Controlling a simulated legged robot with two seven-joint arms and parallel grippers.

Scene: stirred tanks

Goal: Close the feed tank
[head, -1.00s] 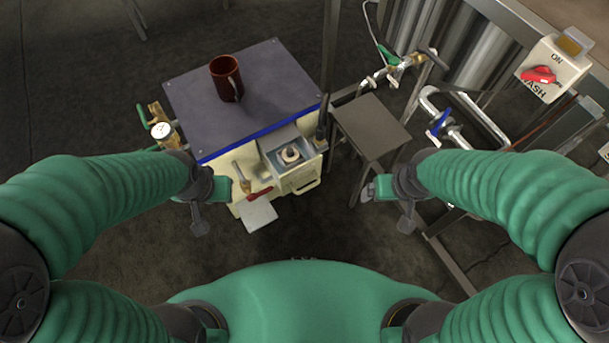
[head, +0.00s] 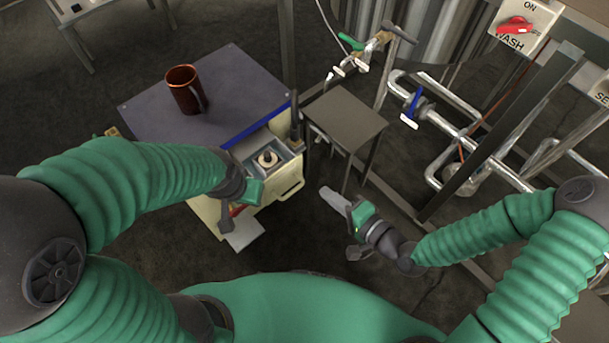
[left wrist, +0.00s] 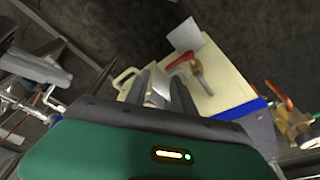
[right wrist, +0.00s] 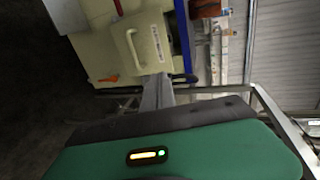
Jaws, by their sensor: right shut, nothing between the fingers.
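A tall silver metal tank (head: 438,35) stands at the top of the head view, cut off by the frame edge. I cannot tell whether it is the feed tank; no label shows. A green-handled valve (head: 350,42) and a blue-handled valve (head: 411,106) sit on pipes in front of it. My right gripper (head: 333,197) is shut and empty, below the small grey table and apart from both valves. Its fingers also show together in the right wrist view (right wrist: 156,92). My left gripper is over the cream cabinet's front; its fingers (left wrist: 160,90) look apart in the left wrist view.
A red WASH switch (head: 515,27) is at the top right. Metal frame bars cross the right side.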

